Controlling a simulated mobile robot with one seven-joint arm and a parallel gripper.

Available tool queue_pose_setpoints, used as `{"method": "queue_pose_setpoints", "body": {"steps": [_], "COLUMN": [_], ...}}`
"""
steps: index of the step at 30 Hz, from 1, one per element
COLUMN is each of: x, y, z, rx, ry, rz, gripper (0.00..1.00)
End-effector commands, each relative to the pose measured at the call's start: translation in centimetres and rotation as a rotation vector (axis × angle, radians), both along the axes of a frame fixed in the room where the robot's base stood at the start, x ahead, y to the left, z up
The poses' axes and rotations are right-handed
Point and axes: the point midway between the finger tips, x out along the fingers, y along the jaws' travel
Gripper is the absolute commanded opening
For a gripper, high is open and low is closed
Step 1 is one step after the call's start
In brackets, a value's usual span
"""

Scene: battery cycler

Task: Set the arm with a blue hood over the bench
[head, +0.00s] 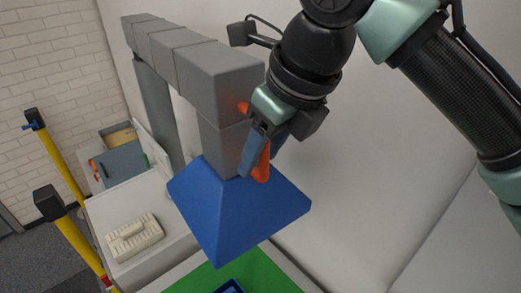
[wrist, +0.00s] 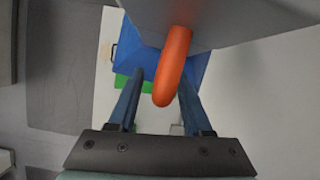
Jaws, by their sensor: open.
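The grey jointed arm (head: 215,70) comes out from the back left, and its blue hood (head: 235,210) hangs at its near end. In the head view the hood appears above a green surface (head: 265,275) on the white bench (head: 160,195). An orange handle (head: 262,165) sits on the arm above the hood. My gripper (head: 258,160) is at this handle with its fingers apart. In the wrist view the handle (wrist: 173,65) hangs between the two fingers. I cannot tell whether either finger touches it. The blue hood (wrist: 145,62) is beyond.
A cream block-like object (head: 134,237) lies on the bench at left. A grey box (head: 120,165) stands behind it. Yellow posts with dark tops (head: 65,160) stand at far left. A blue item (head: 230,287) shows on the green surface. A pale wall is at right.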

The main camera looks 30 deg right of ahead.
Motion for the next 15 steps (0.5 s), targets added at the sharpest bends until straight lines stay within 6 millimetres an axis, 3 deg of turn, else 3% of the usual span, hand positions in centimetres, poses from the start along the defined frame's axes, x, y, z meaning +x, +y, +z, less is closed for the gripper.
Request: {"method": "queue_pose_setpoints", "body": {"steps": [10,15], "x": [-2.4,-3.6], "y": [-0.7,-1.0], "z": [6.9,9.2], "rx": [0.001,0.0], "ry": [-0.004,-0.003], "rz": [-0.001,0.001], "gripper": [0.5,0.5]}}
